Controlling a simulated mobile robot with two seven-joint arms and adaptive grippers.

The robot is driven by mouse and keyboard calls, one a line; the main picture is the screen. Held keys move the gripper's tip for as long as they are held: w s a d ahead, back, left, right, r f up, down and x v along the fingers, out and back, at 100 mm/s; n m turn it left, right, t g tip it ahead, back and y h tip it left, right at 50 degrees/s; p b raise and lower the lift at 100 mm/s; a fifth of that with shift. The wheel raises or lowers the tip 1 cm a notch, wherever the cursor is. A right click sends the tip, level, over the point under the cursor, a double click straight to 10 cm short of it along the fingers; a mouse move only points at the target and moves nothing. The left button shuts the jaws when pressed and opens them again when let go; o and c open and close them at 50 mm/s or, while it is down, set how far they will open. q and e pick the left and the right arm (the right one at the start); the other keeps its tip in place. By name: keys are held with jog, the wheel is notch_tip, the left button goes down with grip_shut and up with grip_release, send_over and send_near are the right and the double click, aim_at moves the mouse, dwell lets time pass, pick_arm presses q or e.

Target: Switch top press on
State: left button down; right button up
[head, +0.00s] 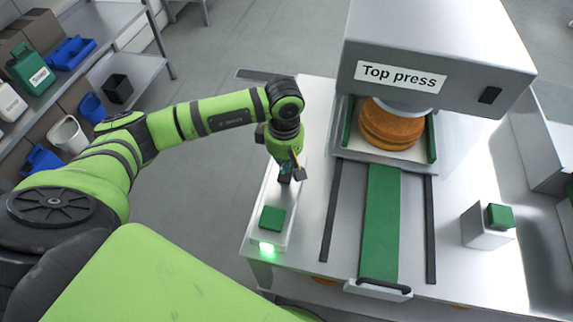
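The top press (440,45) is a big grey-white housing labelled "Top press", with a small black switch-like piece (490,95) at its right front. Under it a round brown filled item (390,127) sits in a green-sided tray. A white box with a green button (271,218) lies on the left of the table, with a lit green lamp (267,249) at its near end. Another white box with a green button (500,217) stands at the right. My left gripper (292,176) points down at the far part of the left box, beyond its button. Its finger gap is unclear. My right gripper is out of view.
A green slide strip (383,225) runs between dark rails from the press to a handle (384,288) at the table's front edge. The white table (450,205) is clear between the right rail and the right box. Shelves with bins (70,53) stand at the left.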

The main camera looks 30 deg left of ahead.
aim_at(284, 176)
pick_arm(q)
jog(key=shift+r+p, duration=1.1)
jog(key=shift+r, duration=1.45)
jog(key=shift+s, duration=0.1)
jog(key=shift+f, duration=0.15)
